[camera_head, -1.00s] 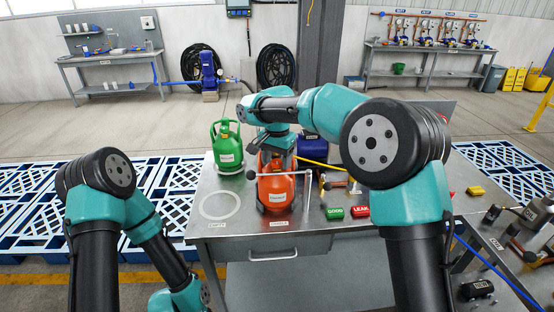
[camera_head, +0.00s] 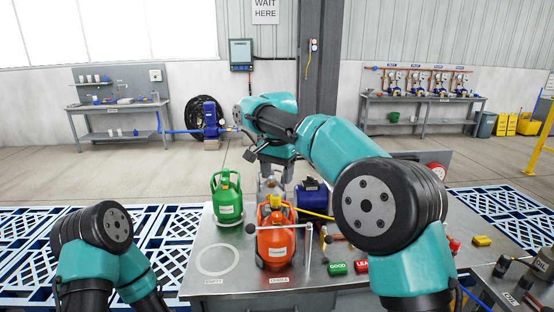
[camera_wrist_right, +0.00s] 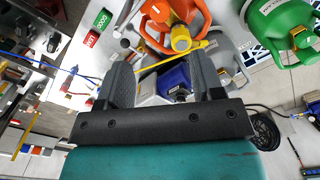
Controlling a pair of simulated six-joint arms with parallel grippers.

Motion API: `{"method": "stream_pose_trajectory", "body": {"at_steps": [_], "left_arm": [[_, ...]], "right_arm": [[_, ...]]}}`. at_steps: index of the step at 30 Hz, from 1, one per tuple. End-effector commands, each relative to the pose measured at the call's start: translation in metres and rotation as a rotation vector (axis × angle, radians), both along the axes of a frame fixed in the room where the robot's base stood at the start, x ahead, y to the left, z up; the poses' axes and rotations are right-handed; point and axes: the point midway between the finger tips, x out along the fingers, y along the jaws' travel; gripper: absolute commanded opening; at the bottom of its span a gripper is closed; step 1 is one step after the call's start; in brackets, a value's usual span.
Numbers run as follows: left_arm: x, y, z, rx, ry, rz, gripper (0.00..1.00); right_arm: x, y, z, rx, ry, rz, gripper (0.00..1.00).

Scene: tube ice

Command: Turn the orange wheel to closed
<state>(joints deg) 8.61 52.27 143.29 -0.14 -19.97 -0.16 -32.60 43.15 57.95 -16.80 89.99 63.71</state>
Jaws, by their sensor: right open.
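An orange gas cylinder (camera_head: 276,246) stands upright near the table's front edge, with a yellow valve part (camera_head: 275,201) on top. In the right wrist view, the orange cylinder (camera_wrist_right: 157,33) and the yellow part (camera_wrist_right: 181,38) lie just beyond the fingertips.
A green cylinder (camera_head: 227,198) stands left of the orange one, and a blue machine (camera_head: 312,197) stands behind right. A metal bar crosses before the orange cylinder. Green GOOD (camera_head: 337,268) and red LEAK blocks lie at the right. The table's left front, with a white ring (camera_head: 217,259), is clear.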

Motion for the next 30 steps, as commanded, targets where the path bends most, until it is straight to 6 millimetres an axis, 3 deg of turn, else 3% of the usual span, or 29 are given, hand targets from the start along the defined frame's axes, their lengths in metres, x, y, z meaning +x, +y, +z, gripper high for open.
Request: {"method": "stream_pose_trajectory", "body": {"at_steps": [6,13,25,30], "left_arm": [[0.0,0.0,0.0,0.0,0.0,0.0,0.71],[0.0,0.0,0.0,0.0,0.0,0.0,0.71],[0.0,0.0,0.0,0.0,0.0,0.0,0.71],[0.0,0.0,0.0,0.0,0.0,0.0,0.71]], "right_arm": [[0.0,0.001,0.031,0.001,-0.002,0.0,0.61],[0.0,0.0,0.044,-0.001,0.0,0.0,0.61],[0.002,-0.004,0.041,0.0,0.001,0.003,0.61],[0.015,-0.036,0.014,0.012,0.003,0.036,0.61]]}}
